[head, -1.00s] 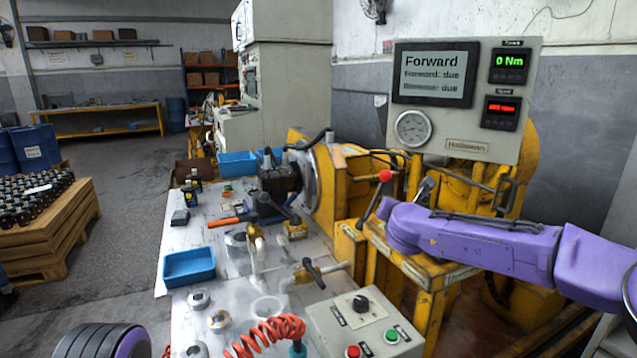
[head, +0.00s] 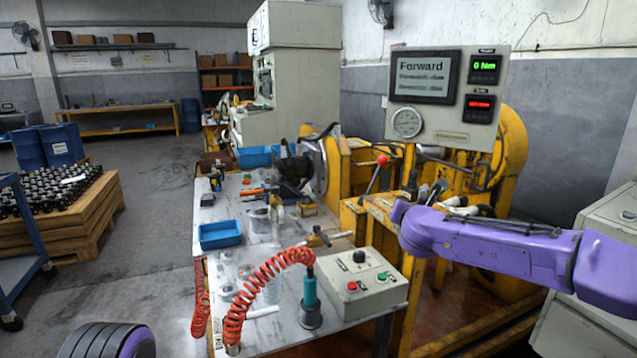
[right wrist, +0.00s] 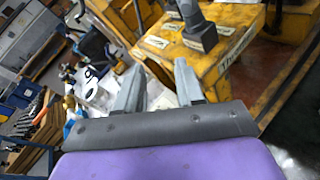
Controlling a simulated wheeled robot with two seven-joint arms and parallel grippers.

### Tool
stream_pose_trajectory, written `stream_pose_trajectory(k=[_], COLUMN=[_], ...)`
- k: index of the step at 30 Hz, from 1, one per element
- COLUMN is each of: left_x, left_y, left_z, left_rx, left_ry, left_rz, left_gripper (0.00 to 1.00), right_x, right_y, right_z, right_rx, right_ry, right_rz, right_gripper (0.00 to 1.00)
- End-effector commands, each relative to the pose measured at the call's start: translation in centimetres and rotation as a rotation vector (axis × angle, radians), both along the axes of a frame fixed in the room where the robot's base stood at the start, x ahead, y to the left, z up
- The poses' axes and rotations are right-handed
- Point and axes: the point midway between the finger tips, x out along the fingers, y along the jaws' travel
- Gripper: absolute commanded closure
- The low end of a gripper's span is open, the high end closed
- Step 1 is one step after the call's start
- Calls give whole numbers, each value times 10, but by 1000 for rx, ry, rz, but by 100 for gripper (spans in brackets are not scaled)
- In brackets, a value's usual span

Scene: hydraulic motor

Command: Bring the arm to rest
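My right arm (head: 500,245) is purple and reaches in from the right in the head view, over the yellow frame beside the test bench. The right gripper (right wrist: 157,78) shows in the right wrist view. Its two grey fingers stand apart with nothing between them, so it is open and empty. Beyond them is a yellow box with a grey lever knob (right wrist: 200,32), apart from the fingers in the picture. A black and purple part of my left arm (head: 108,340) shows at the bottom left of the head view. The left gripper is out of view.
A red-knobbed lever (head: 383,160) rises near my right arm. The display panel (head: 440,120) reads "Forward" and 0 Nm. A button box (head: 365,290), a coiled red hose (head: 262,275) and a blue tray (head: 220,235) are on the bench.

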Motion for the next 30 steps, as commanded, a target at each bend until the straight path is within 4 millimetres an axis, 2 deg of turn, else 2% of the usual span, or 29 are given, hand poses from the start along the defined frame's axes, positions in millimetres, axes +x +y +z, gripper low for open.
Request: stream_pose_trajectory(k=[5,9,11,14,17,20,23,24,26,27,29,30], left_x=[1,1,1,1,1,1,1,1,1,1,1,1], left_y=[0,0,0,0,0,0,0,0,0,0,0,0], left_z=[0,0,0,0,2,4,8,10,13,15,19,21], left_rx=[0,0,0,0,0,0,0,0,0,0,0,0], left_ry=[-2,-2,-2,-2,-2,-2,-2,-2,-2,-2,-2,-2], left_rz=[0,0,0,0,0,-1,0,0,0,0,0,0], left_gripper=[57,57,57,57,57,57,57,57,57,57,57,57], right_x=[0,-4,-8,-18,-34,-56,-91,-111,-146,-172,-213,-243], right_y=[-2,3,6,13,22,30,35,35,33,29,21,14], right_z=[2,-4,-12,-36,-76,-125,-187,-216,-259,-286,-322,-343], right_rx=[-137,-292,-388,-594,-847,-1104,-1394,-1521,-1705,-1818,-1970,-2062], right_ry=[17,43,64,118,193,278,377,421,482,518,563,586], right_rz=[21,59,85,147,237,350,511,594,734,834,991,1102], right_gripper=[63,63,63,63,63,63,63,63,63,63,63,63])
